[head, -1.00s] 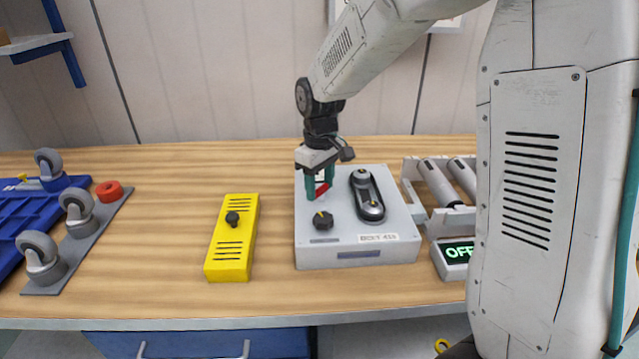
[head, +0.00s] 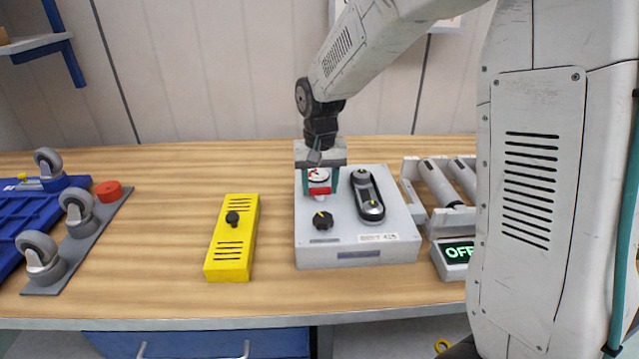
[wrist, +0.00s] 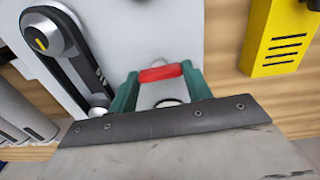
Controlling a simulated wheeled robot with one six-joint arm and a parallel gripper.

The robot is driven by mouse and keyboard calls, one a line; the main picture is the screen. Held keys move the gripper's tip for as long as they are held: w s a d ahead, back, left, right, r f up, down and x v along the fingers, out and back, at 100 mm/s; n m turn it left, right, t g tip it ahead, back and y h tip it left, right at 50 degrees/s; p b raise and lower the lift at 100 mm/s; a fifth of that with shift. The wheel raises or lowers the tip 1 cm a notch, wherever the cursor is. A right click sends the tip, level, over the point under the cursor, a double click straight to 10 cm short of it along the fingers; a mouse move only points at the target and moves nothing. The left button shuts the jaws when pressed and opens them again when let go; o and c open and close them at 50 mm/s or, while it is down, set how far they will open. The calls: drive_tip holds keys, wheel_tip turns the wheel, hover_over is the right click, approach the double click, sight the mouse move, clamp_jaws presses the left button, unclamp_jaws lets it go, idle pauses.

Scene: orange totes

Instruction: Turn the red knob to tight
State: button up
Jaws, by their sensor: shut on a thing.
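The red knob (head: 320,190) stands on top of the grey box (head: 357,254), at its back left. It also shows as a red bar (wrist: 160,73) in the wrist view. My gripper (head: 320,186) points down over it, with one green finger on each side of the red bar. The fingers are shut on the knob, touching its two ends. In the wrist view my gripper (wrist: 159,88) hides part of the knob's base. Any marks for tight around the knob are too small or hidden to read.
A black knob (head: 323,220) and a black oval dial plate (head: 367,196) sit close by on the same box. A yellow box (head: 233,240) stands to the left. Bare table lies between the boxes.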

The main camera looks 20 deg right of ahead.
sight(320, 188)
drive_tip(key=shift+w+r+m, duration=0.1)
drive_tip(key=shift+m, duration=0.2)
drive_tip(key=o, duration=1)
wheel_tip(320, 188, up, 8)
drive_tip(key=shift+f, duration=0.15)
idle(0.3)
drive_tip(key=s+d+r+n, duration=0.1)
drive_tip(key=s, duration=0.9)
drive_tip(key=s+d+r+n+t, duration=0.1)
drive_tip(key=s, duration=0.9)
drive_tip(key=s+r+n, duration=0.1)
drive_tip(key=s+r, duration=0.1)
drive_tip(key=s, duration=0.8)
drive_tip(key=shift+s+d+n, duration=0.15)
drive_tip(key=shift+d+n, duration=0.25)
